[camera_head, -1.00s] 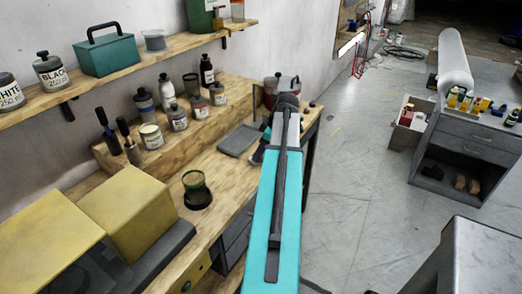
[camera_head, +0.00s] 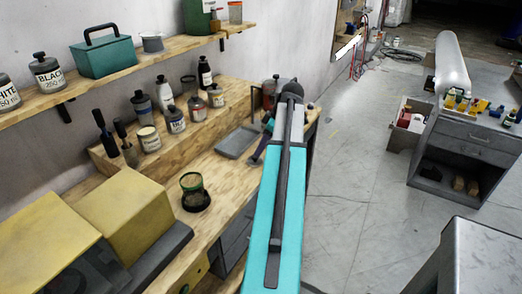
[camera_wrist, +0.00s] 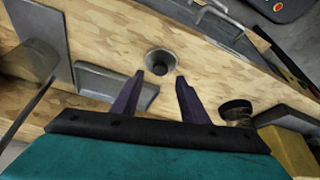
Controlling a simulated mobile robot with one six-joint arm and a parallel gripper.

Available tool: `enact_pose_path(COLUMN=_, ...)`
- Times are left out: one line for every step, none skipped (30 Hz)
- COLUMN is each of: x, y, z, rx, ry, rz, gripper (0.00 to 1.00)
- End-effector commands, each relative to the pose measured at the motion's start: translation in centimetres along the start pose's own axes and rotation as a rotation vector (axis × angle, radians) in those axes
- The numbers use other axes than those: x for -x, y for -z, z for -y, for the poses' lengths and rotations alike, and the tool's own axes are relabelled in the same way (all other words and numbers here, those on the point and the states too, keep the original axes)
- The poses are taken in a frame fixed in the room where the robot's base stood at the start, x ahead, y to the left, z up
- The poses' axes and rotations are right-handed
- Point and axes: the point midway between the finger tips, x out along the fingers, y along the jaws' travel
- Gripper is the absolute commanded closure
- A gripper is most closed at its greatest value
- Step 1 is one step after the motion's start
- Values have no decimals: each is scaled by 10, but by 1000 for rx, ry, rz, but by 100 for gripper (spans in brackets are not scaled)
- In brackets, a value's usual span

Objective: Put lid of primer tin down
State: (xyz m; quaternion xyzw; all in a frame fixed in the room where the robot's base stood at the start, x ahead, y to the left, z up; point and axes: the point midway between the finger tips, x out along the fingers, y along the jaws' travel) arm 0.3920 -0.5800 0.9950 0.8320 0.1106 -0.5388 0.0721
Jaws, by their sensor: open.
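My gripper (camera_wrist: 157,95) is open, with its two dark purple fingers apart and nothing visibly clamped between them. In the wrist view a small round grey piece with a dark centre (camera_wrist: 160,62) shows just beyond the fingertips, against the wooden bench (camera_wrist: 95,35). It may be the lid; I cannot tell for sure, nor whether it touches the bench. In the head view my gripper (camera_head: 260,150) is partly hidden by my arm, to the right of the grey tray. A reddish container (camera_head: 268,97), possibly the primer tin, stands behind my arm and is mostly hidden.
The shallow grey tray (camera_head: 236,143) lies on the bench; it also shows in the wrist view (camera_wrist: 108,83). Several bottles line the raised step (camera_head: 182,133). A yellow box (camera_head: 125,215) is at front left.

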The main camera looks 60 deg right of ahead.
Motion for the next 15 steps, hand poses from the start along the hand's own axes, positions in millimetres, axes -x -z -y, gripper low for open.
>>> enact_pose_path(x=6, y=-1, z=-1, rx=-1, ry=-2, rz=0, gripper=60)
enact_pose_path(x=10, y=-1, z=-1, rx=-1, ry=-2, rz=0, gripper=60)
enact_pose_path(x=15, y=-1, z=-1, rx=-1, ry=-3, rz=0, gripper=60)
enact_pose_path(x=19, y=-1, z=-1, rx=-1, ry=-2, rz=0, gripper=60)
enact_pose_path(x=22, y=-1, z=-1, rx=-1, ry=-2, rz=0, gripper=60)
enact_pose_path(x=27, y=-1, z=-1, rx=-1, ry=-2, rz=0, gripper=60)
enact_pose_path(x=31, y=-1, z=-1, rx=-1, ry=-3, rz=0, gripper=60)
enact_pose_path(x=35, y=-1, z=-1, rx=0, ry=-2, rz=0, gripper=60)
enact_pose_path(x=40, y=0, z=-1, rx=0, ry=-2, rz=0, gripper=60)
enact_pose_path(x=43, y=-1, z=-1, rx=-1, ry=-2, rz=0, gripper=60)
enact_pose_path(x=47, y=-1, z=-1, rx=-1, ry=-2, rz=0, gripper=60)
enact_pose_path(x=52, y=0, z=-1, rx=-1, ry=-2, rz=0, gripper=60)
enact_pose_path(x=55, y=-1, z=-1, rx=-1, ry=-2, rz=0, gripper=60)
enact_pose_path(x=58, y=-1, z=-1, rx=-1, ry=-2, rz=0, gripper=60)
enact_pose_path(x=62, y=-1, z=-1, rx=-1, ry=-2, rz=0, gripper=60)
